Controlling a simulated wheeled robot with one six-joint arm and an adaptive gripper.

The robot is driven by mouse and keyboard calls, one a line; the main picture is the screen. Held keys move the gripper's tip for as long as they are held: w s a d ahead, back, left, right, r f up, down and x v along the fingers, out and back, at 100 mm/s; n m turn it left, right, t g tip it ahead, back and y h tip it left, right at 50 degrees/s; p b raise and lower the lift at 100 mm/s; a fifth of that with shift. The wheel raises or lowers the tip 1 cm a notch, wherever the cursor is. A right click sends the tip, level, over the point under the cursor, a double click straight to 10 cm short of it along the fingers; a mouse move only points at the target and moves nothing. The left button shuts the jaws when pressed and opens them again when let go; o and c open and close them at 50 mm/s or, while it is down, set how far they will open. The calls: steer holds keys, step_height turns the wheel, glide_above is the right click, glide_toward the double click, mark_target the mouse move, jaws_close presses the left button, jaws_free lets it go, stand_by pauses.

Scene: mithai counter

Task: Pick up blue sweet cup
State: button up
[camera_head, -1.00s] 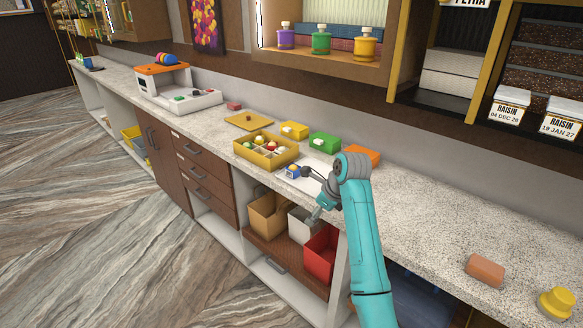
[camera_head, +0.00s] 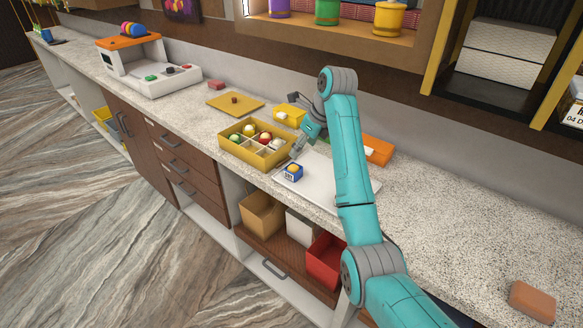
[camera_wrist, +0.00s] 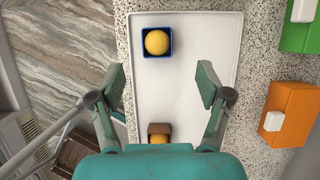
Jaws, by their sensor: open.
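The blue sweet cup (camera_head: 292,173), a small square cup with a round yellow sweet in it, stands on a white tray (camera_head: 326,188) on the counter. In the wrist view the blue sweet cup (camera_wrist: 157,54) is near the top, upright, beyond my fingertips and between their lines. My gripper (camera_head: 297,150) is close behind the cup in the head view, beside the yellow box. In the wrist view my gripper (camera_wrist: 161,88) is open, with nothing between its fingers. A brown cup (camera_wrist: 158,128) with a yellow sweet is on the same tray, nearer my palm and partly hidden.
A yellow divided box (camera_head: 247,157) of sweets stands left of the tray. An orange box (camera_head: 378,150) is right of my arm; it also shows in the wrist view (camera_wrist: 292,108), near a green box (camera_wrist: 300,38). The counter to the right is mostly clear.

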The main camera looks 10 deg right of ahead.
mark_target(295, 166)
steer(key=x, duration=0.4)
steer(key=shift+s+x, duration=0.2)
steer(key=shift+x, duration=1.1)
steer(key=shift+s+x, duration=0.15)
steer(key=shift+x, duration=1.15)
steer(key=shift+f, duration=0.1)
steer(key=shift+c, duration=0.2)
steer(key=c, duration=1.2)
